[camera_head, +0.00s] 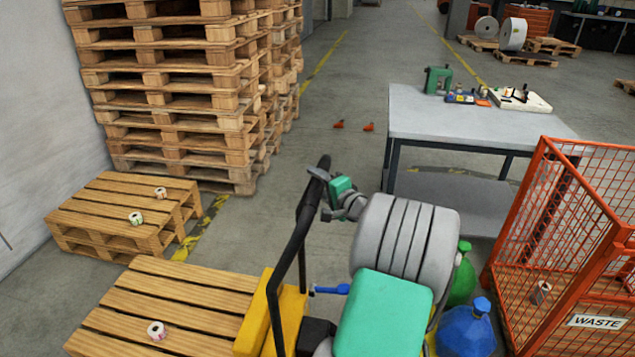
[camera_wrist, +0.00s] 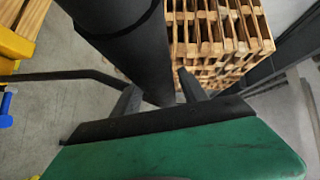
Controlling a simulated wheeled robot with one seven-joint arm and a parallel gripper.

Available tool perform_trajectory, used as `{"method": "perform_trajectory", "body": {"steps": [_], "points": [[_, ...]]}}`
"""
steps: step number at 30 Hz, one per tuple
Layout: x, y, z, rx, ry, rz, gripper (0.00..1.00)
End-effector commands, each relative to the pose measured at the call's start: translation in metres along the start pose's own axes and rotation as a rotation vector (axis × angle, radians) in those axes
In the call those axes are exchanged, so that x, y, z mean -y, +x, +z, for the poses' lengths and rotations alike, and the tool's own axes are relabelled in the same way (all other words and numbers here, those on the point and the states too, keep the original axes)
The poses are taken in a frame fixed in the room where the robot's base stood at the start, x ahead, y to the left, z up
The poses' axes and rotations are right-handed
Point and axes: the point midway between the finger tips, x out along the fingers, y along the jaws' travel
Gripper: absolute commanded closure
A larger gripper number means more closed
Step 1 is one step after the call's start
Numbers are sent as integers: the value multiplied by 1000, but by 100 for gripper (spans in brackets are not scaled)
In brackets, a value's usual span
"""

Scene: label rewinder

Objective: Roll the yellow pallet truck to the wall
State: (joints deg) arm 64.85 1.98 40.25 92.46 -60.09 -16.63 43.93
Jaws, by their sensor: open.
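The yellow pallet truck (camera_head: 258,322) stands at the bottom of the head view, its yellow body beside a wooden pallet (camera_head: 190,298). Its black handle (camera_head: 301,228) rises to a grip at the top. My gripper (camera_head: 319,186) is at the handle's upper part, jaws open. In the wrist view, the thick black handle bar (camera_wrist: 130,45) runs between or just in front of the two fingers (camera_wrist: 160,97); I cannot tell whether they touch it. A yellow part of the truck (camera_wrist: 14,46) shows at the left edge there. A pale wall (camera_head: 45,110) is at the far left.
A tall pallet stack (camera_head: 175,95) and a low stack (camera_head: 110,215) with small rolls stand near the wall. A grey table (camera_head: 455,125) and an orange waste cage (camera_head: 560,240) are right. Floor behind the handle is open.

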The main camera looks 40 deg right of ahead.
Motion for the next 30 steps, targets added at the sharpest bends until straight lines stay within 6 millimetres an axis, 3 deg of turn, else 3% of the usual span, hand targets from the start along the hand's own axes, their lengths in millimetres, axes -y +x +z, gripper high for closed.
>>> {"method": "perform_trajectory", "body": {"steps": [19,30], "points": [[0,0,0,1,0,0,100],[0,0,0,1,0,1,100]]}}
